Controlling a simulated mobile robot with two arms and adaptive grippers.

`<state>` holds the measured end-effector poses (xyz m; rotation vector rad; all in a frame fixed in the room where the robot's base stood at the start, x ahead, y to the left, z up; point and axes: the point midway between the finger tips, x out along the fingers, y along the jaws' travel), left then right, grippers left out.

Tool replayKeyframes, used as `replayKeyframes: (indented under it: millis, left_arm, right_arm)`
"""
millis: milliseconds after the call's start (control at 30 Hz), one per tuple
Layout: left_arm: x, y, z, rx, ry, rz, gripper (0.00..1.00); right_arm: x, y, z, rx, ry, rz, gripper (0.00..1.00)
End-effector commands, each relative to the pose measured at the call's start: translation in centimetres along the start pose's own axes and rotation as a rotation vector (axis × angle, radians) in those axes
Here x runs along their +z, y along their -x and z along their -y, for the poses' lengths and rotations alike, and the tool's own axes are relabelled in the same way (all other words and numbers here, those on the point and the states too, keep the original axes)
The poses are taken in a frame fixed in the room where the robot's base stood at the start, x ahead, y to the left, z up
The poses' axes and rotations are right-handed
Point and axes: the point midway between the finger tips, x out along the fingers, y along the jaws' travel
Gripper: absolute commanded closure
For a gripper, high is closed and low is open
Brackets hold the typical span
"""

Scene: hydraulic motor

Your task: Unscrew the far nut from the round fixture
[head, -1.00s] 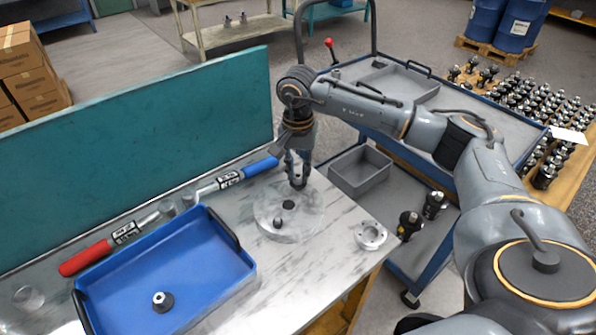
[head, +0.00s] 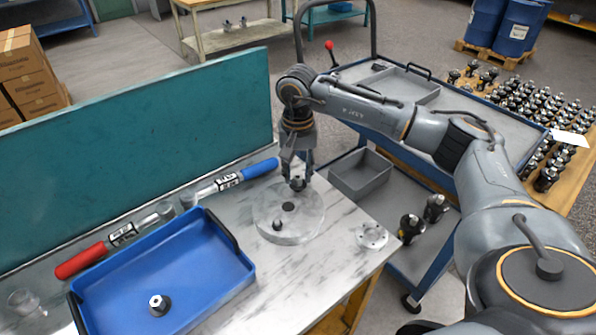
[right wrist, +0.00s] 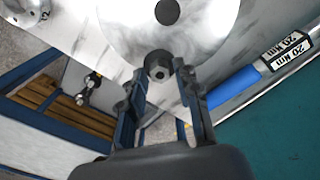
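The round fixture (head: 303,222) is a pale metal disc on the workbench with a dark centre hole. One dark nut (head: 278,224) sits on its near side. The far nut (head: 298,184) is at the far rim, between the fingertips of my right gripper (head: 297,180). In the right wrist view the far nut (right wrist: 158,66) is between the two fingers of this gripper (right wrist: 158,78), with a small gap at each side. I cannot tell whether it still touches the disc (right wrist: 203,35). My left gripper is not in view.
A blue tray (head: 215,284) holding one nut (head: 159,304) stands at the left. Red- and blue-handled tools (head: 85,258) lie along the teal panel (head: 130,140). A flanged metal part (head: 371,236) lies right of the fixture. A blue cart (head: 440,262) stands beyond the bench.

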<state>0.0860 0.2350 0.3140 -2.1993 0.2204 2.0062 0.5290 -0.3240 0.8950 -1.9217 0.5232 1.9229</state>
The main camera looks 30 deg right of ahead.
Motion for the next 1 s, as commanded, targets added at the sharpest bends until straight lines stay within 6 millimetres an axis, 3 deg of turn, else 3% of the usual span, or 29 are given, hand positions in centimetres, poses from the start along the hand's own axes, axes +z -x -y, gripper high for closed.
replayKeyframes:
  millis: [600, 1000]
  left_arm:
    - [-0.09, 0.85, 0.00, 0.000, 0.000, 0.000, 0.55]
    - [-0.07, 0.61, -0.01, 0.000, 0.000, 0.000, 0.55]
  right_arm:
    - [0.03, 0.09, 0.05, -0.001, -0.819, 0.001, 0.68]
    - [0.01, -0.08, 0.04, -0.001, -0.890, 0.000, 0.68]
